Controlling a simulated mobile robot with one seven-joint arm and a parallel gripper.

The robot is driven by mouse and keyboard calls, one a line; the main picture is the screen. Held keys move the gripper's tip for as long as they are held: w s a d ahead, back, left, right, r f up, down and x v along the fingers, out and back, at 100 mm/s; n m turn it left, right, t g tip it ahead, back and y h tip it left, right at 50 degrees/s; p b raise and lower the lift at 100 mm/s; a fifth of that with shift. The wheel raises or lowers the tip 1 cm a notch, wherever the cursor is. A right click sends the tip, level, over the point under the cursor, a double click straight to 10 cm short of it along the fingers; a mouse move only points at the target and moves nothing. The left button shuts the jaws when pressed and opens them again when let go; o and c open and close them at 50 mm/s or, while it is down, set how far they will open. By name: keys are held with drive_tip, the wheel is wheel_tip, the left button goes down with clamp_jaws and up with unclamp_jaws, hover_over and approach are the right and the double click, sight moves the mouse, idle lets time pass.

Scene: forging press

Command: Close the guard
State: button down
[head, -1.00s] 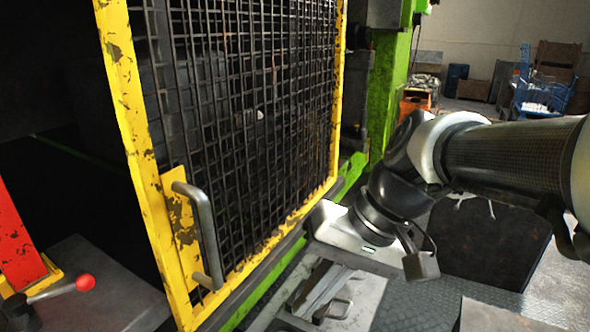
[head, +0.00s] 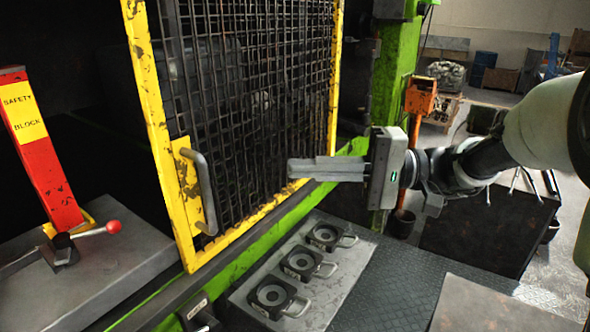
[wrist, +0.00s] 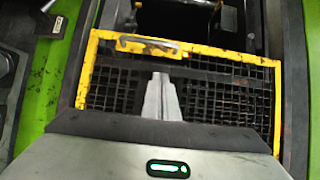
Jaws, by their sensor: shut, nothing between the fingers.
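The guard (head: 250,210) is a black wire mesh in a chipped yellow frame, standing swung out at an angle, with a dark opening to its left. Its grey bar handle (head: 200,190) sits on a yellow plate at the lower left of the frame. My gripper (head: 290,168) is shut and empty, its fingers pointing left towards the mesh, to the right of the handle. In the wrist view the guard (wrist: 92,75) spans the middle, with the handle (wrist: 145,42) at its top edge, beyond my fingertips (wrist: 160,75). Contact between fingers and mesh cannot be told.
A red safety block (head: 45,150) with a yellow label stands left on a grey plate. A lever with a red knob (head: 113,226) is beside it. Several ring-shaped dies (head: 302,262) lie on a bench below my gripper. A green press column (head: 395,90) stands behind.

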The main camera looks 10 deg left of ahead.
drive_tip(key=s+a+p, duration=0.1)
drive_tip(key=s+a, duration=0.4)
drive_tip(key=a, duration=0.5)
drive_tip(key=shift+s+p, duration=0.25)
drive_tip(key=shift+p, duration=0.1)
drive_tip(key=shift+a, duration=0.15)
